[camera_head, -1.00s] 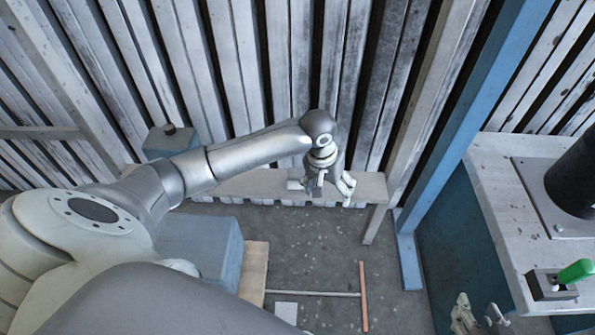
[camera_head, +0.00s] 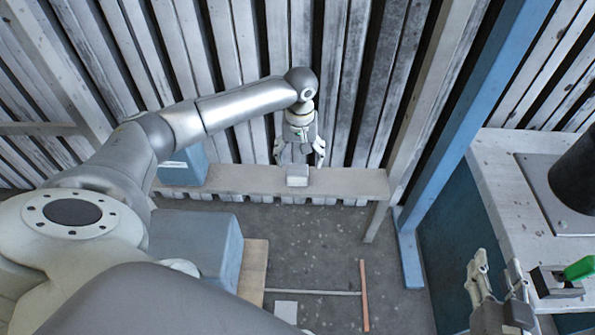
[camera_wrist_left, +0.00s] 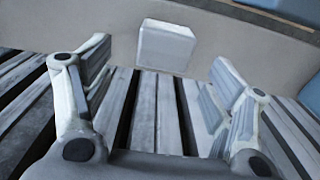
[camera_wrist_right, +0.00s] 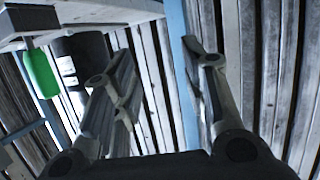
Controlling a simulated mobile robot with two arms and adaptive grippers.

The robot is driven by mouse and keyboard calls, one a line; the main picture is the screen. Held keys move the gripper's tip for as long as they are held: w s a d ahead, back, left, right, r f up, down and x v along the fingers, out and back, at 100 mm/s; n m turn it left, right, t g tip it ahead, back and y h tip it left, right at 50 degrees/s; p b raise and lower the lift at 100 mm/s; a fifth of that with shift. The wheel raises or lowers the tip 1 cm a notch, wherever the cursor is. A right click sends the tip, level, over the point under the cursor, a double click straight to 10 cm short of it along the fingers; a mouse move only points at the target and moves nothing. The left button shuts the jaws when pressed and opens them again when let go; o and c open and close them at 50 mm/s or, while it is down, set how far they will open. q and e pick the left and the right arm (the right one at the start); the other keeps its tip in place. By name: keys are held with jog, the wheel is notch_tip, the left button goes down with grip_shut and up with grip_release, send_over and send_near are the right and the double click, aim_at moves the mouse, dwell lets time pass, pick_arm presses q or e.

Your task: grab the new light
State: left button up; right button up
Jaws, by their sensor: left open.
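A small pale block (camera_head: 297,176), which may be the new light, sits on the narrow wooden shelf (camera_head: 350,183) by the slatted wall. My left gripper (camera_head: 299,162) is open and points down at it, with the fingers toward either side. In the left wrist view the block (camera_wrist_left: 166,46) lies between and beyond the open fingers (camera_wrist_left: 155,75), not touched by them. My right gripper (camera_head: 497,263) is beside the workbench at the lower right. Its fingers stand apart with nothing between them in the right wrist view (camera_wrist_right: 158,55).
A blue-grey box (camera_head: 184,168) stands on the shelf, left of the block. The workbench (camera_head: 500,165) at right carries a dark cylinder (camera_head: 578,180) and a green-handled item (camera_head: 580,268). A blue post (camera_head: 455,125) stands between shelf and bench.

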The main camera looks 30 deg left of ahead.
aim_at(298, 169)
pick_arm(q)
jog(key=shift+f+b, duration=0.3)
jog(key=shift+f, duration=0.5)
jog(key=f, duration=0.1)
jog(key=f+b, duration=0.1)
jog(key=f, duration=0.1)
jog(key=f+b, duration=0.1)
jog(key=shift+s+f, duration=0.15)
jog(key=shift+s, duration=0.2)
jog(key=shift+f, duration=0.15)
pick_arm(e)
notch_tip(298, 169, up, 14)
jog(key=a+t+y, duration=0.2)
jog(key=t+y, duration=0.1)
jog(key=t, duration=0.5)
jog(key=shift+s, duration=0.15)
pick_arm(q)
jog(key=shift+c, duration=0.4)
pick_arm(e)
jog(key=shift+f, duration=0.1)
pick_arm(q)
jog(key=c, duration=1.1)
